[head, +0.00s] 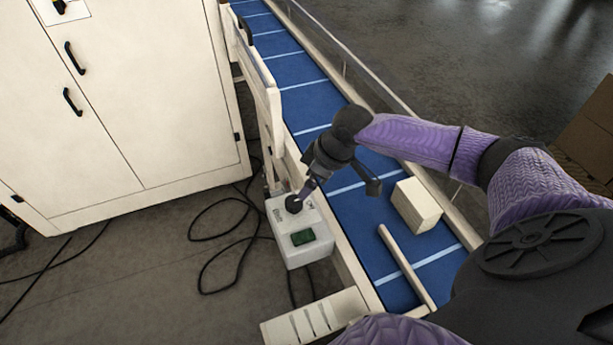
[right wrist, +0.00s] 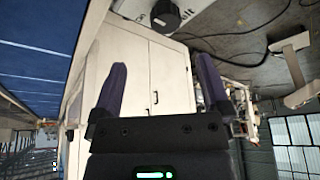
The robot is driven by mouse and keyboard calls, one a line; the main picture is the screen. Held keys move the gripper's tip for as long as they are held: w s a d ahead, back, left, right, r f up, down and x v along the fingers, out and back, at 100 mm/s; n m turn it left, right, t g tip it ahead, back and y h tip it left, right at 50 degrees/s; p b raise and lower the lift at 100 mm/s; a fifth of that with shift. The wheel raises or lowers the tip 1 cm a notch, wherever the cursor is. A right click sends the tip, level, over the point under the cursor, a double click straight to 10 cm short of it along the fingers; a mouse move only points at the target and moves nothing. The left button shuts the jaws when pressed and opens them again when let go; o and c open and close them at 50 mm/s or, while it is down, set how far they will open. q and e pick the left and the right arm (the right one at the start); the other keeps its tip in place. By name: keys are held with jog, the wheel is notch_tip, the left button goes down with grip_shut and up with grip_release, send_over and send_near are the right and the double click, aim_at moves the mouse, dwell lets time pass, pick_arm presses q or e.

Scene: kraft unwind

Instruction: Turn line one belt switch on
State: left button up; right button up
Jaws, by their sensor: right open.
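A white control box (head: 318,251) is fixed beside the near end of the blue conveyor in the head view. It has a round black switch knob (head: 293,204) on its top and a dark green panel (head: 303,237). My right gripper (head: 307,188) hangs right by the knob, its purple fingertips close to it. In the right wrist view the knob (right wrist: 165,15) is at the top edge, beyond the two fingers. My right gripper (right wrist: 161,82) is open with nothing between the fingers. I cannot tell which way the knob is turned. My left gripper is out of view.
The blue belt (head: 355,205) runs alongside, with a cream block (head: 416,205) and a cream bar (head: 407,267) across it. A large cream cabinet (head: 120,110) stands at left. Black cables (head: 240,262) lie on the floor, which is otherwise open there.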

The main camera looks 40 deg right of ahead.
aim_at(294, 201)
jog(key=f, duration=0.1)
jog(key=a+f, duration=0.1)
jog(key=f, duration=0.1)
jog(key=shift+w+a, duration=0.35)
jog(key=shift+a, duration=0.05)
jog(key=x, duration=0.2)
jog(key=b+x, duration=0.1)
jog(key=x, duration=0.2)
jog(key=shift+w+d+f+b, duration=0.1)
jog(key=shift+d+b, duration=0.1)
jog(key=shift+b, duration=0.1)
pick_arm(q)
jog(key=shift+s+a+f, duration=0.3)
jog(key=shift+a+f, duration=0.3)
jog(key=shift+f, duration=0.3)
pick_arm(e)
jog(key=shift+w+a+f, duration=0.15)
jog(key=shift+a+f, duration=0.05)
jog(key=shift+f, duration=0.15)
